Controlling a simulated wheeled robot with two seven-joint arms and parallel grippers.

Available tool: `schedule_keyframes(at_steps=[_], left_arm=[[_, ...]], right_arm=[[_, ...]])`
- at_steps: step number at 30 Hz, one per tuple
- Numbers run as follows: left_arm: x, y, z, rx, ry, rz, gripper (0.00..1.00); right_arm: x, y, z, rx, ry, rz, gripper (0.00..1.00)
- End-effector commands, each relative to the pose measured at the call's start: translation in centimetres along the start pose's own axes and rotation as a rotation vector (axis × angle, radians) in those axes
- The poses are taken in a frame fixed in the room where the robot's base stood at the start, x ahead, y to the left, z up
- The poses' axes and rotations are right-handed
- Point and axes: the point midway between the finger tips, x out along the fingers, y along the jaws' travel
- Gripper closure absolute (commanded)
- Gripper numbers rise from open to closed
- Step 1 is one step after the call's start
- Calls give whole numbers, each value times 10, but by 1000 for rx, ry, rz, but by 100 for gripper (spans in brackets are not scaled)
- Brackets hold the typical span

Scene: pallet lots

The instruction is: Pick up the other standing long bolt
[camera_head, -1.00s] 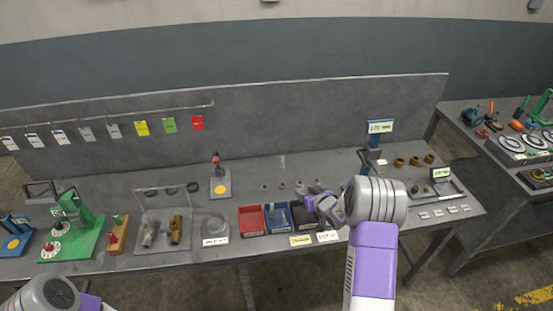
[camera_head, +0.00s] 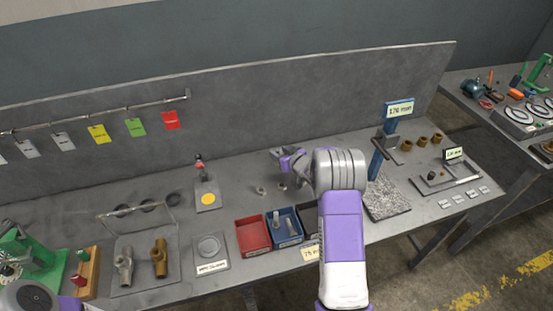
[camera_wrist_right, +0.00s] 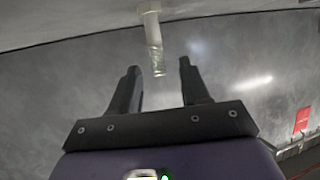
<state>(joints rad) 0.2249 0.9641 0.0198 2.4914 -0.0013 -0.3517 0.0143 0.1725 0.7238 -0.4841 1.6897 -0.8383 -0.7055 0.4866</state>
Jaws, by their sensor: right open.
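The long bolt (camera_wrist_right: 152,40) shows pale in the right wrist view. Its wide head meets the grey surface at the top of the picture, and its threaded shank points toward my right gripper (camera_wrist_right: 159,68). The jaws are open, one on each side of the shank's end, with a gap to both. In the head view my right gripper (camera_head: 284,160) is over the bench behind the trays, and the bolt cannot be made out clearly there. My left arm shows at the lower left; its gripper is out of the picture.
A red tray (camera_head: 253,250) and a blue tray (camera_head: 298,240) holding pale parts stand in front of the gripper. A dark tray is partly hidden by my arm. A small ring-shaped part (camera_head: 260,191) lies left of the gripper. A blue stand (camera_head: 377,162) is to the right.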

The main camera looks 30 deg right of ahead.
Motion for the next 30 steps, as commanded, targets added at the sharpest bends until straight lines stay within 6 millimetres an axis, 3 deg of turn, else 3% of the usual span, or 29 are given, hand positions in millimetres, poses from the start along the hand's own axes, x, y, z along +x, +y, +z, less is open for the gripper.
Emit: schedule_keyframes(at_steps=[9, 18, 27, 30], left_arm=[[8, -3, -1, 0, 1, 0, 62], [8, -3, -1, 0, 1, 0, 62], [8, -3, -1, 0, 1, 0, 62], [8, -3, -1, 0, 1, 0, 62]], right_arm=[[39, 0, 0, -2, 0, -1, 54], [41, 0, -1, 0, 0, 0, 54], [41, 1, 0, 0, 0, 0, 100], [41, 1, -1, 0, 1, 0, 100]])
